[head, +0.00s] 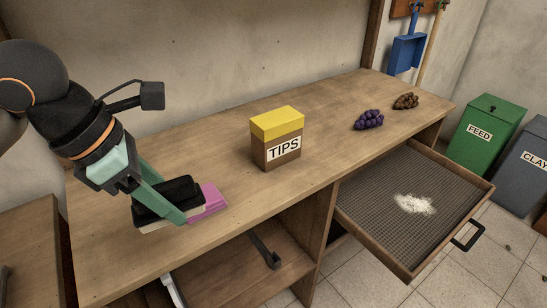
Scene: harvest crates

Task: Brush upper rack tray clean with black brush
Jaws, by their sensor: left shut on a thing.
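My left gripper (172,205), with green fingers, is shut on a black brush (176,190) with a pale strip along its underside. It is low over the left part of the wooden bench; I cannot tell whether the brush touches the top. A magenta block (208,202) shows right beside the brush, partly hidden by it and the fingers. The mesh-bottomed rack tray (477,201) sticks out from under the bench at the right, with a small pile of white powder (414,204) on its mesh. The left gripper is far from the tray. My right gripper is not in view.
A yellow-topped TIPS box (277,138) stands mid-bench. Purple grapes (369,120) and a brown cluster (406,101) lie farther right. A green FEED bin (488,128) and a grey CLAY bin (529,155) stand beyond the tray. A dark bar (265,250) shows below the bench front.

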